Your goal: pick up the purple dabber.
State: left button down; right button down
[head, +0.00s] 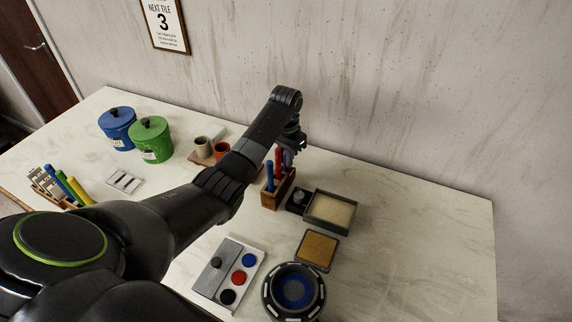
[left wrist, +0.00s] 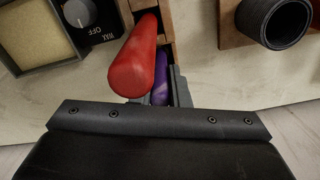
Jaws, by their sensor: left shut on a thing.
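The purple dabber (left wrist: 160,75) stands in a slot of the wooden rack (head: 271,199), partly hidden behind the red dabber (left wrist: 135,70) in the left wrist view. My left gripper (head: 289,147) is above the right end of the rack in the head view, with its jaws shut on the purple dabber. The red dabber stands right beside the jaws and covers part of one finger in the left wrist view. A blue dabber (head: 269,176) stands at the rack's left end. My right gripper is not in view.
A wax knob box (head: 298,200) and a framed tray (head: 330,211) stand right of the rack. Cups (head: 203,147) on a wooden board are to its left. A tan pad (head: 317,250), paint tray (head: 212,271) and round dark device (head: 269,298) lie in front. The table's right side is clear.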

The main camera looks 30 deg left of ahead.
pick_arm(q)
jog(key=shift+r, duration=0.1)
notch_tip(320, 180, up, 8)
jog(key=shift+w+f+b, duration=0.1)
jog(key=shift+f+b, duration=0.05)
jog(key=shift+b, duration=0.5)
jog(key=shift+r+p, duration=0.6)
jog(key=shift+p, duration=0.2)
jog(key=shift+r+p, duration=0.55)
jog(key=shift+a+f, duration=0.1)
